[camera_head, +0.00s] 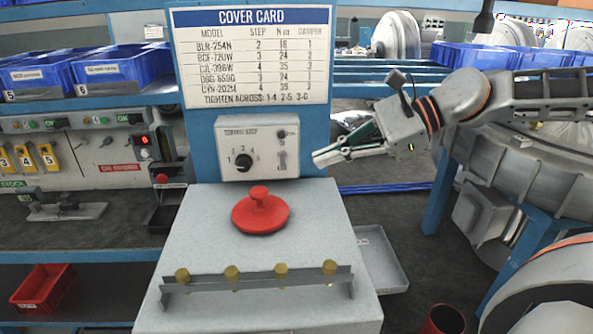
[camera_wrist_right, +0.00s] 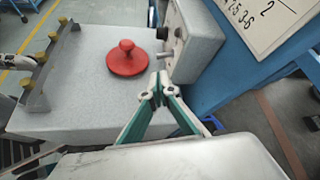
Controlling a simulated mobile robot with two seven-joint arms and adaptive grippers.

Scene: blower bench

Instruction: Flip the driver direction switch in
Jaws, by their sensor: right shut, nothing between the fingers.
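A pale control box (camera_head: 262,147) on the blue upright carries a black torque dial (camera_head: 243,161) at left. To its right are a small dark round control (camera_head: 282,134) and a narrow metal fitting (camera_head: 283,160) below it. Which of these is the direction switch, and its position, is too small to read. The box (camera_wrist_right: 194,40) also shows in the right wrist view. My right gripper (camera_head: 318,158) is shut and empty, its tips just right of the box. In the wrist view its closed tips (camera_wrist_right: 160,86) are apart from the box face.
A grey bench block (camera_head: 200,225) below the box bears a red knobbed disc (camera_head: 260,212) and a rail with several brass pieces (camera_head: 232,272). A cover card (camera_head: 250,60) hangs above. A grey tray (camera_head: 385,265) lies right of the block, beside a red cup (camera_head: 444,320).

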